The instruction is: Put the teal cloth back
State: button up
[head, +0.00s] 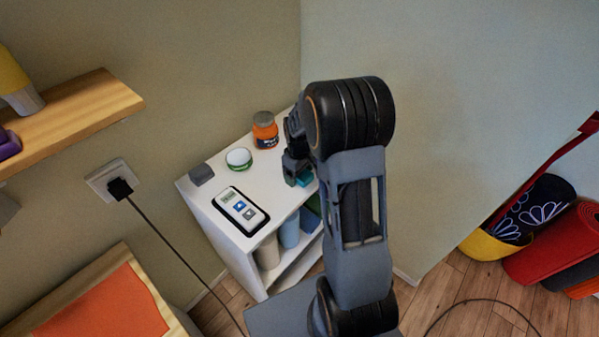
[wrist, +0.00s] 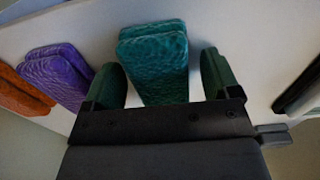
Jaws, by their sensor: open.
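The folded teal cloth (wrist: 155,62) lies on the white top in the wrist view, in two layers. My gripper (wrist: 163,72) is open, with one green finger on each side of the cloth's near end. I see small gaps between fingers and cloth. In the head view my gripper (head: 297,168) is over the right part of the white cabinet's top (head: 212,196), and only a bit of the teal cloth (head: 305,180) shows beside it. My arm hides the rest.
A purple cloth (wrist: 57,74) and an orange cloth (wrist: 22,92) lie left of the teal one. A dark object (wrist: 300,90) is at right. The cabinet top also holds an orange jar (head: 265,131), a green-white roll (head: 239,158), a white device (head: 240,209) and a grey block (head: 201,174).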

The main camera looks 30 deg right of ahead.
notch_tip(320, 180, up, 12)
jog(key=s+a+r+m+t, duration=0.2)
jog(key=s+a, duration=0.3)
jog(key=s, duration=0.3)
jog(key=s+a+r+m+t, duration=0.1)
jog(key=s+a+r+m, duration=0.1)
jog(key=s+a, duration=0.3)
jog(key=shift+s+t, duration=0.4)
jog(key=shift+s, duration=1.3)
